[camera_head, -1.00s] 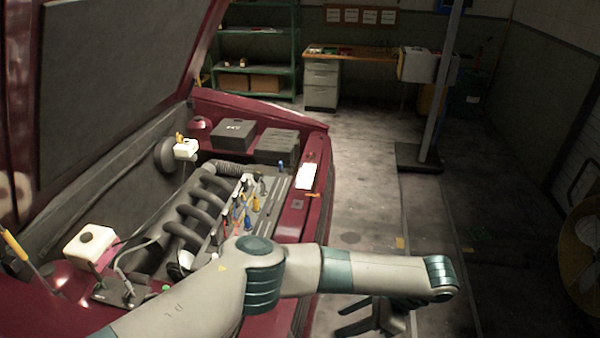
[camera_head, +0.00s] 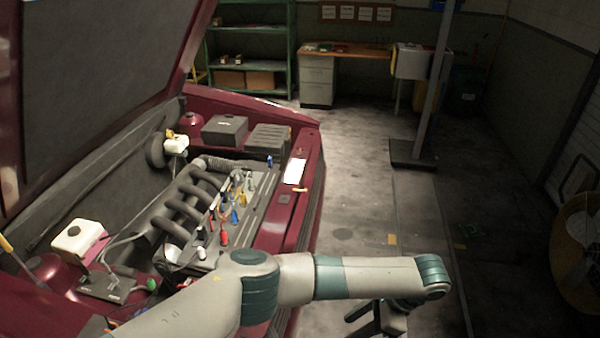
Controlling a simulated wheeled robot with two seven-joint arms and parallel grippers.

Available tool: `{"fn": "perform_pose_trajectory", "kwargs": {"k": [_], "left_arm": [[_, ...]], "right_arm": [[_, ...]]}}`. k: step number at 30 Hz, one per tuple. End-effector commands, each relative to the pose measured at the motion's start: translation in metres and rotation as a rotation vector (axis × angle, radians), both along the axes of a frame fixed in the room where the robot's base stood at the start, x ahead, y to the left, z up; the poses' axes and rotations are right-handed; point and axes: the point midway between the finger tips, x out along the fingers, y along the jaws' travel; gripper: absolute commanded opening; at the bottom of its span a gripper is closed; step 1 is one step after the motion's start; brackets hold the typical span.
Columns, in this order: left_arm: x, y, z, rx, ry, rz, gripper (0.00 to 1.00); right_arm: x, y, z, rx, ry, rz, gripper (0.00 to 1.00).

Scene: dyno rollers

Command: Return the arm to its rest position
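My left arm (camera_head: 262,283) comes in from the lower left and reaches across the front edge of the car's engine bay. Its wrist is bent at the right end, past the car's front. My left gripper (camera_head: 352,321) hangs below the forearm at the bottom edge of the picture, over the floor. Its two dark fingers stand apart with nothing visible between them, and part of it is hidden behind the wrist. My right gripper is not in view.
The dark red car (camera_head: 311,190) stands at left with its hood (camera_head: 100,85) up. A grey post (camera_head: 432,100) stands on a dark base further back.

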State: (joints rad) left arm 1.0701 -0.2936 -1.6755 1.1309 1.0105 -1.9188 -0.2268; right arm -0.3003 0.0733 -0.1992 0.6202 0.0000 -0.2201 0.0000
Motion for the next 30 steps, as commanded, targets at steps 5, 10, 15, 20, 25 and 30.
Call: {"fn": "perform_pose_trajectory", "kwargs": {"k": [5,10,15,20,25,30], "left_arm": [[-0.005,-0.012,-0.037,-0.104,0.027,0.067,0.36],[-0.01,-0.027,-0.083,-0.238,0.053,0.166,0.36],[-0.015,-0.038,-0.155,-0.414,0.077,0.339,0.36],[-0.021,-0.034,-0.237,-0.568,0.074,0.553,0.36],[-0.035,-0.005,-0.326,-0.669,0.037,0.772,0.36],[-0.059,0.037,-0.403,-0.711,-0.017,0.946,0.36]], "right_arm": [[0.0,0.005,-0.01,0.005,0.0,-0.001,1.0],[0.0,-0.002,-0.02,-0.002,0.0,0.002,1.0],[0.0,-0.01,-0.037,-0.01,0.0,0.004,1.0],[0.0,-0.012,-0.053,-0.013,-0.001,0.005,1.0],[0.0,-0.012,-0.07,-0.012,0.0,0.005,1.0],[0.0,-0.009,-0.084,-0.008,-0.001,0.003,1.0]]}}
